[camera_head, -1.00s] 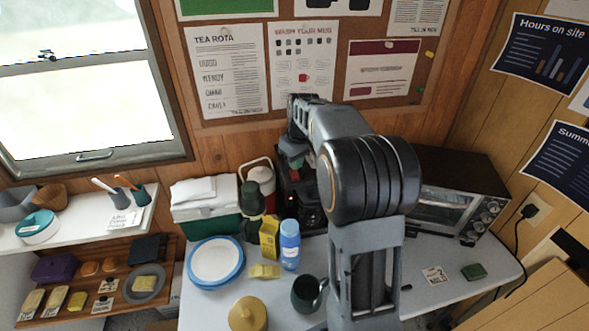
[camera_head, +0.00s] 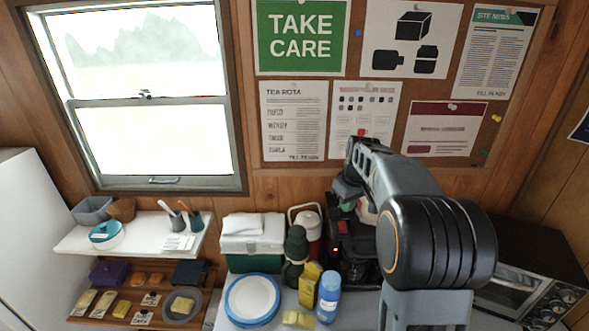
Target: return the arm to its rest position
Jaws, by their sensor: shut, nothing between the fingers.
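My arm rises from the lower right, bends at a large dark elbow and reaches away over the worktop. Its wrist end turns down in front of the wall. My gripper (camera_head: 346,202) hangs at that end, small and partly hidden, just above or in front of a dark coffee machine (camera_head: 352,244). It is shut and nothing shows in it. I cannot tell whether it touches the machine.
A blue bottle (camera_head: 328,297), a yellow carton (camera_head: 309,284), a dark green flask (camera_head: 295,250) and a green-white cool box (camera_head: 252,240) stand left of the arm. A shelf (camera_head: 90,243) is left.

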